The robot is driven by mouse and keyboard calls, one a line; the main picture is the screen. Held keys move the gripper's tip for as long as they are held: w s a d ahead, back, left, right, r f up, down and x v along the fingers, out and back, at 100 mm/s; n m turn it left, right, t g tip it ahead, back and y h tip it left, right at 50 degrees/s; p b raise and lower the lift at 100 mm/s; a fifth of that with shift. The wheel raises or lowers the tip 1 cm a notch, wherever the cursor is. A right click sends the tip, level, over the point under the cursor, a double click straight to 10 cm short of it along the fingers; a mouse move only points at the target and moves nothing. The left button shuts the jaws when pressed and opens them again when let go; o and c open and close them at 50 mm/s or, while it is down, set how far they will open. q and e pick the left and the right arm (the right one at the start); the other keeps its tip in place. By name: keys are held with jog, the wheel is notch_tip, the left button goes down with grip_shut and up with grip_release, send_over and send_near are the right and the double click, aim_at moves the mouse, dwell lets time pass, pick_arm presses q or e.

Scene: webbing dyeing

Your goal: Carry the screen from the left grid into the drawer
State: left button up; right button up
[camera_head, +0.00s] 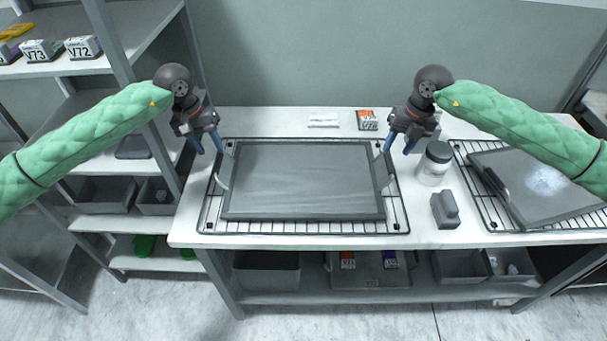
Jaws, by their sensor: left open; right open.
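A grey rectangular screen (305,180) with a dark frame lies flat on the left wire grid (300,228). Pale curved handles stand at its left and right sides. My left gripper (207,143) is open and empty above the table, near the screen's upper left corner. My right gripper (398,143) is open and empty near the screen's upper right corner, close to the right handle. Neither visibly holds the screen. Under the tabletop is a shelf with grey bins (266,270) and a wide tray-like drawer (372,273); I cannot tell whether it slides.
A lidded white jar (434,165) and a grey block (445,210) stand right of the left grid. A second screen (540,183) lies on the right grid. A small box (367,120) and white card (323,120) sit behind. Shelving (110,60) stands left.

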aim_at(218, 162)
pick_arm(q)
jog(key=shift+d+f, duration=0.25)
jog(key=shift+f, duration=1)
jog(key=shift+d+f, duration=0.3)
jog(key=shift+f, duration=1)
jog(key=shift+d+f, duration=0.25)
jog(key=shift+f, duration=1)
pick_arm(e)
jog(key=shift+a+f, duration=0.25)
jog(key=shift+f, duration=1)
jog(key=shift+a+f, duration=0.3)
jog(key=shift+f, duration=1)
jog(key=shift+a+f, duration=0.25)
jog(key=shift+f, duration=1)
pick_arm(q)
grip_shut()
pick_arm(e)
grip_shut()
pick_arm(q)
jog(key=shift+r, duration=0.1)
